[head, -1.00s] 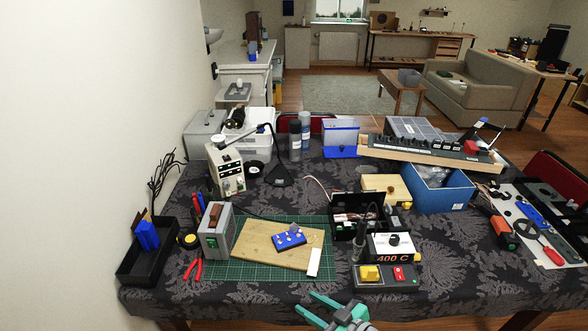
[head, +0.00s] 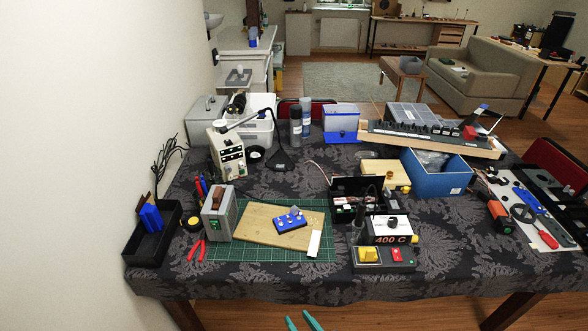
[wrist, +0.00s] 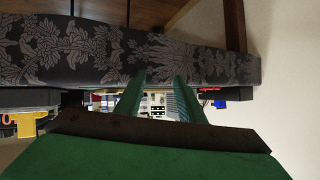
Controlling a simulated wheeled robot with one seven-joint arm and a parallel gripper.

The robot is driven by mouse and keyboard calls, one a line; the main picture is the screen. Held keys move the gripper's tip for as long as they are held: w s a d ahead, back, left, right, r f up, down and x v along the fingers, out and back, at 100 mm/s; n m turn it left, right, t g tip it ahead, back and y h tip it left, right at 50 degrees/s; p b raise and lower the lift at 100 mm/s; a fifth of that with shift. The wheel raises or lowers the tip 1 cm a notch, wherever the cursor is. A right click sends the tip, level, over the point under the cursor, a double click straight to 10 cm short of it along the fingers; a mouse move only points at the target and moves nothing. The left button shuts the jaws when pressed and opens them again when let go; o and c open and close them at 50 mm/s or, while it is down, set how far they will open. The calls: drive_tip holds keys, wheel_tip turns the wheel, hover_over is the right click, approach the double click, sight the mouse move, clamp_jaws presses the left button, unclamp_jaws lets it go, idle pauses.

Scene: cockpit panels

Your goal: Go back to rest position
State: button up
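My gripper (head: 304,322) shows only as two teal fingertips at the bottom edge of the head view, in front of and below the table's near edge. In the wrist view my gripper (wrist: 157,92) has its two ribbed fingers apart with nothing between them. The table (head: 300,284), under a dark patterned cloth, stands ahead of it; the cloth also fills the top of the wrist view (wrist: 130,50). The rest of my arm is out of the head view.
A white wall (head: 80,160) stands left. Floor shows below the table's front edge.

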drive_tip(key=s+f+m+t+h, duration=0.15)
drive_tip(key=s+m+h, duration=0.3)
drive_tip(key=s, duration=1.25)
drive_tip(key=s+a+r+n+t, duration=0.1)
drive_tip(key=s+r+t, duration=0.1)
drive_tip(key=s+r, duration=0.9)
drive_tip(key=shift+a+r+t+h, duration=0.35)
drive_tip(key=shift+r+h, duration=0.1)
drive_tip(key=shift+r, duration=0.2)
drive_tip(key=shift+s, duration=0.1)
drive_tip(key=shift+c, duration=0.5)
